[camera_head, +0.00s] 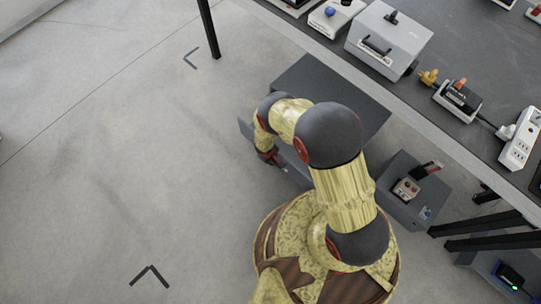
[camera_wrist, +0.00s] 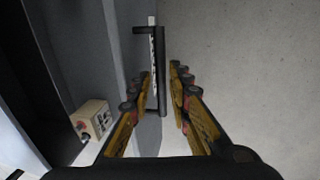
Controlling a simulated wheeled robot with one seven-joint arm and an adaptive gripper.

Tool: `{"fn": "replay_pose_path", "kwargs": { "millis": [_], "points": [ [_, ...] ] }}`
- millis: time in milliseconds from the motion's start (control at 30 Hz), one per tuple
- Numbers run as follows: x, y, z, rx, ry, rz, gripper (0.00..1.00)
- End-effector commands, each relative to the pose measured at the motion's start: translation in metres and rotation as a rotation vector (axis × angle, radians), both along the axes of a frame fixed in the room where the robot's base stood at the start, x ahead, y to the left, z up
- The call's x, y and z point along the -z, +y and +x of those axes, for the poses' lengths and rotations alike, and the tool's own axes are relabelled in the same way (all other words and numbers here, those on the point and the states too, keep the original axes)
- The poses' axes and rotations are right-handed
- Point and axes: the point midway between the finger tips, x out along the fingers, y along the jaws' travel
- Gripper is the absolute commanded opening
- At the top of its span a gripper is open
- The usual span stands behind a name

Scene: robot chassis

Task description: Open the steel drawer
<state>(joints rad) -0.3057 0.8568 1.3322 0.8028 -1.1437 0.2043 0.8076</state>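The steel drawer sits in a dark grey cabinet (camera_head: 318,82), partly hidden by my arm in the head view. A grey front panel (camera_wrist: 118,50) fills the left-centre of the wrist view. Its black bar handle (camera_wrist: 158,45) runs upright in that view. My gripper (camera_wrist: 159,74) has its fingers on either side of the handle's lower part, with small gaps visible. It is open around the bar; any contact is hard to tell. In the head view my gripper (camera_head: 271,157) is low at the cabinet's front and partly hidden by my arm.
A workbench (camera_head: 420,105) with several devices stands above and right of the cabinet. The floor (camera_head: 110,150) at left is clear.

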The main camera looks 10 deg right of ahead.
Motion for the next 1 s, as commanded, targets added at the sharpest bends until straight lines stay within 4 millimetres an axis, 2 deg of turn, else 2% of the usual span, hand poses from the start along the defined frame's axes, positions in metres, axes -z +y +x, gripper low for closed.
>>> {"fn": "replay_pose_path", "kwargs": {
  "millis": [600, 800, 1000],
  "points": [
    [-0.083, 0.014, -0.010, -0.001, -0.001, 0.000, 0.19],
    [-0.098, 0.016, -0.012, -0.001, 0.000, 0.000, 0.19],
    [-0.101, 0.017, -0.013, -0.002, 0.001, -0.001, 0.19]
  ]
}}
